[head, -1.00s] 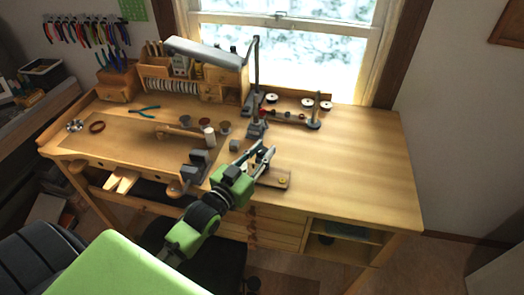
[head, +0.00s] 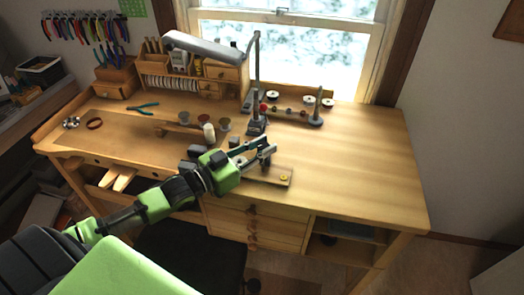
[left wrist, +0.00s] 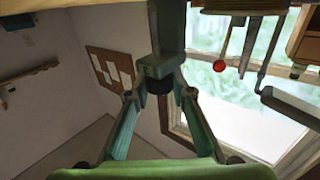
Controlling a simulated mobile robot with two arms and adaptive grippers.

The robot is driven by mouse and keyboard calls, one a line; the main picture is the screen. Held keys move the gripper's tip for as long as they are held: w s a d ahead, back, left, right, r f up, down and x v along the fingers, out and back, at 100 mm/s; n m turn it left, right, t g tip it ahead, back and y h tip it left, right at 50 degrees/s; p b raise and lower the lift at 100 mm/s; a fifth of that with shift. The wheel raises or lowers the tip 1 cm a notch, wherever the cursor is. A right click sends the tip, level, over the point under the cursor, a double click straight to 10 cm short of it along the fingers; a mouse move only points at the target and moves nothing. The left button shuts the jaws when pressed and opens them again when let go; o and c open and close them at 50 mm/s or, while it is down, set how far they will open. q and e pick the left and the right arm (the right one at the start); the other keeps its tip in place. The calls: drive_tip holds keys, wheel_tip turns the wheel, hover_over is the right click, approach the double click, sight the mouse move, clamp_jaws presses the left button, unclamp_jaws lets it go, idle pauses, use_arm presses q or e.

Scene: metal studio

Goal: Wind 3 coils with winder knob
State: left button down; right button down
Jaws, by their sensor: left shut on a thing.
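My left gripper (head: 266,152) reaches over the front middle of the bench, above a small wooden board (head: 272,181) with a yellow round piece on it. In the left wrist view its two fingers close from both sides on a dark knob (left wrist: 158,86), below a grey-green block on a post. It seems to be the winder knob; in the head view my fingers mostly hide it. The wound coils cannot be made out. My right gripper is not in view.
The bench (head: 365,165) is clear to the right. A lamp (head: 200,47), its upright stand and a small rack with spools (head: 307,99) stand behind my gripper. A pale spool (head: 209,132), other small spools and pliers (head: 142,107) lie to the left.

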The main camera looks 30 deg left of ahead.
use_arm(q)
drive_tip(key=shift+m+h+b, duration=0.3)
drive_tip(key=shift+h, duration=0.1)
drive_tip(key=shift+r, duration=0.1)
drive_tip(key=c, duration=1.8)
unclamp_jaws()
drive_tip(key=shift+o, duration=0.2)
drive_tip(key=shift+s+a, duration=0.25)
drive_tip(key=shift+s, duration=0.15)
drive_tip(key=v, duration=1.1)
drive_tip(key=shift+r, duration=0.1)
